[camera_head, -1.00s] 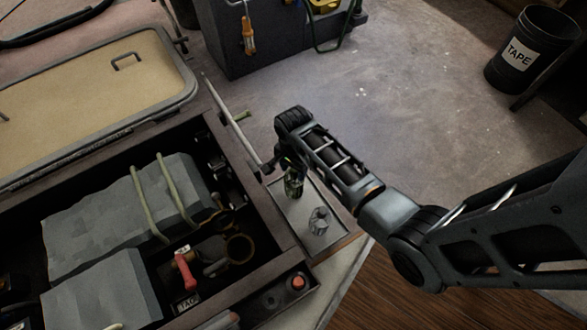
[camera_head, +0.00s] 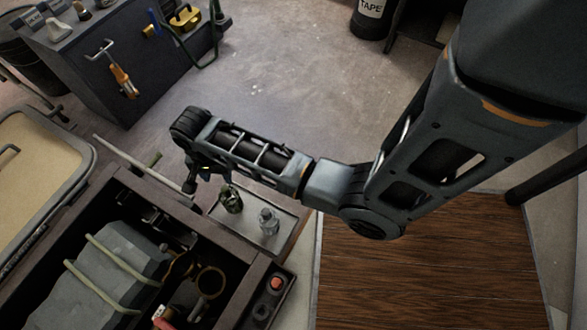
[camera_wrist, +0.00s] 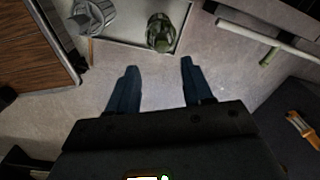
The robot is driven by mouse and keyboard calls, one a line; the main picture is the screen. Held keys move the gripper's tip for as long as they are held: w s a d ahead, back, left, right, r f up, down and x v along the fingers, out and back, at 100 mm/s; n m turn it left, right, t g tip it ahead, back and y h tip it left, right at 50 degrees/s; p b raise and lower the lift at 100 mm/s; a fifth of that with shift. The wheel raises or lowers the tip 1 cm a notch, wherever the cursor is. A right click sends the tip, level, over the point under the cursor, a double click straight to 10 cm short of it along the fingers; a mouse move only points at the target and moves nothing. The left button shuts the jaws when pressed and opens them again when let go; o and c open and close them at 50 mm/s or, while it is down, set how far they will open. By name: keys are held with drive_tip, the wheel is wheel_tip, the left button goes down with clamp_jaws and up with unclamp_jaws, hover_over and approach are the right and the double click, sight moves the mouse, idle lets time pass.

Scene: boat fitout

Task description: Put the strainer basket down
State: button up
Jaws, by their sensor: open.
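The strainer basket, which I take to be the dark greenish cylinder (camera_head: 231,199), stands on a pale grey tray (camera_head: 286,217) beside the open compartment. It also shows in the wrist view (camera_wrist: 159,33), at the tray's edge. My gripper (camera_head: 210,177) is open and empty, just up and left of the basket in the head view. In the wrist view the two dark blue fingers (camera_wrist: 158,65) are spread, with the basket beyond their tips and clear of them.
A clear grey finned piece (camera_head: 268,221) stands on the same tray, close to the basket. The open compartment (camera_head: 227,304) holds a grey strapped block (camera_head: 120,262) and a brass-coloured ring. A propped bar (camera_head: 133,158) lies left of my gripper.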

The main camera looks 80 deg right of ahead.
drive_tip(key=s+a+r+n+t+h, duration=0.1)
drive_tip(key=s+a+r+n+t, duration=0.1)
drive_tip(key=s+a+n+t, duration=0.4)
drive_tip(key=s+a+r+n+t, duration=0.1)
drive_tip(key=s+a+r+n, duration=0.2)
drive_tip(key=s, duration=0.5)
drive_tip(key=s+a+r+n+t, duration=0.1)
drive_tip(key=s+r+n+t, duration=0.1)
drive_tip(key=r, duration=0.6)
drive_tip(key=s+a+r+n+t, duration=0.1)
drive_tip(key=s+r+n+t, duration=0.2)
drive_tip(key=r, duration=0.5)
drive_tip(key=s+a+r+n+t+y, duration=0.1)
drive_tip(key=s+a+r+n+t, duration=0.1)
drive_tip(key=r, duration=0.7)
drive_tip(key=s+n, duration=0.1)
drive_tip(key=s, duration=0.1)
drive_tip(key=shift+s+n+t, duration=0.3)
drive_tip(key=shift+s, duration=0.1)
drive_tip(key=shift+d+f, duration=0.1)
drive_tip(key=shift+d, duration=0.05)
